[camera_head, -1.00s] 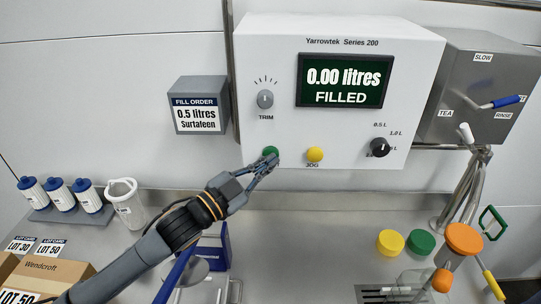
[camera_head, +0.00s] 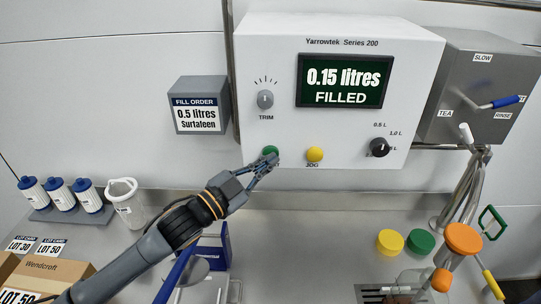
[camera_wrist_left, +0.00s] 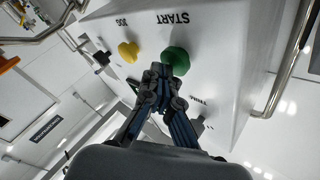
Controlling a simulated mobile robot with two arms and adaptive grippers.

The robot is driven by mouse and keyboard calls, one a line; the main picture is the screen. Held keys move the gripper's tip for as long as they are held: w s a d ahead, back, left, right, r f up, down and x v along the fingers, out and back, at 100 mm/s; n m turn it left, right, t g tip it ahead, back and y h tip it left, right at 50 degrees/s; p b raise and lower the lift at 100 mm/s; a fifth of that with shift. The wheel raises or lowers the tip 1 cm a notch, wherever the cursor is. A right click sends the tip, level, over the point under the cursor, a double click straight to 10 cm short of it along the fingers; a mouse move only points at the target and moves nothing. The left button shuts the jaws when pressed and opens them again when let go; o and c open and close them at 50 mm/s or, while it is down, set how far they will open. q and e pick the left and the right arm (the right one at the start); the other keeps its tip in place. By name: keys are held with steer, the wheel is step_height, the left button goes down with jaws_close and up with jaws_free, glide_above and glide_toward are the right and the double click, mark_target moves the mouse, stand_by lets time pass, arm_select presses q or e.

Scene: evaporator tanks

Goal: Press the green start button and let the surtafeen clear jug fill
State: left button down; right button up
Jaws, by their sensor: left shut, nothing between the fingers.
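The green start button (camera_head: 270,150) is on the white machine's front, its label partly covered by my left gripper (camera_head: 266,163). The fingers are shut and empty, with their tips at the button's lower edge. In the left wrist view the tips (camera_wrist_left: 160,72) lie against or just beside the green button (camera_wrist_left: 176,60); I cannot tell whether it is pressed in. The display (camera_head: 344,80) reads 0.15 litres filled. A clear vessel (camera_head: 414,277) stands at the lower right, partly hidden and cut by the frame; brown shows beside it. My right gripper is out of view.
A yellow jog button (camera_head: 314,154) and black dial (camera_head: 379,147) are right of the green button. A sign (camera_head: 199,114) orders 0.5 litres Surtafeen. Another clear jug (camera_head: 126,200) stands left near blue-capped bottles (camera_head: 60,194). Yellow (camera_head: 390,242) and green (camera_head: 421,243) lids lie right.

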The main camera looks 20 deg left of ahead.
arm_select(q)
steer(key=shift+s+d, duration=0.2)
steer(key=shift+s, duration=0.6)
steer(key=shift+s+d+p, duration=0.15)
steer(key=shift+s+d, duration=0.1)
steer(key=shift+s, duration=0.55)
steer(key=shift+s+d+p, duration=0.2)
steer(key=shift+s, duration=0.6)
steer(key=shift+s+d+p, duration=0.15)
steer(key=shift+s+d, duration=0.1)
steer(key=shift+s, duration=0.55)
